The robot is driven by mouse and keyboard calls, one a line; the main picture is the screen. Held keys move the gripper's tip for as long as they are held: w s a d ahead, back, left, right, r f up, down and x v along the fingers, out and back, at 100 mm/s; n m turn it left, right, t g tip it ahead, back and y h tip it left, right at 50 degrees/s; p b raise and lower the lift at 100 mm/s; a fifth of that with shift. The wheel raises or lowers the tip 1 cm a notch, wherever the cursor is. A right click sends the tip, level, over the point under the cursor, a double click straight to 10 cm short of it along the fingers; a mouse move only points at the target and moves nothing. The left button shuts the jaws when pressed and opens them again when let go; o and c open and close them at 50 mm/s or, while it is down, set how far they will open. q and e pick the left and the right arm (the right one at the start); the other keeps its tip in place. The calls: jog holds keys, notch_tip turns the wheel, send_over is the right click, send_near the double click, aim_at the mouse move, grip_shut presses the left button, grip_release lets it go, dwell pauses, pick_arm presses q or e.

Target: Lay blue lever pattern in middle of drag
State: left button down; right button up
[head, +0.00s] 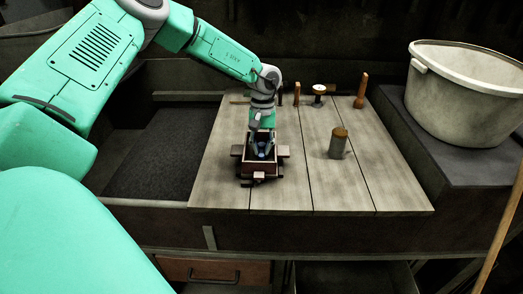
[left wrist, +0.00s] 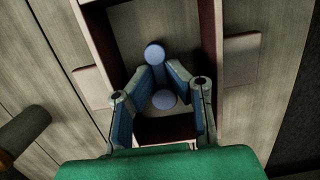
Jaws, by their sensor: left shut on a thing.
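The blue lever pattern (left wrist: 154,54) shows in the left wrist view as a rounded bar with round ends. In the head view it is a small blue shape (head: 262,150) inside the drag. The drag (head: 258,172) is a reddish-brown wooden frame with side handles on the board, open at the top; its wall also shows in the left wrist view (left wrist: 99,40). My left gripper (head: 262,146) is inside the drag's opening, pointing down, shut on the pattern between its fingers (left wrist: 159,80). Whether the pattern touches the board cannot be told. My right gripper is not in view.
A cylinder with a brown top (head: 338,145) stands right of the drag. Small wooden-handled tools (head: 361,92) and a round-topped tool (head: 319,92) stand at the board's back edge. A big pale bucket (head: 462,100) is at right. Dark sand (head: 160,155) fills the bin at left.

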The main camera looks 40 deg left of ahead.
pick_arm(q)
jog(key=shift+s+d+f, duration=0.1)
jog(key=shift+f, duration=0.4)
jog(key=shift+f, duration=0.1)
jog(key=c, duration=1.9)
grip_release()
jog(key=shift+a+f, duration=0.15)
jog(key=shift+a, duration=0.1)
jog(key=shift+c, duration=0.2)
jog(key=shift+o, duration=0.5)
jog(key=shift+s+a, duration=0.1)
jog(key=shift+a, duration=0.05)
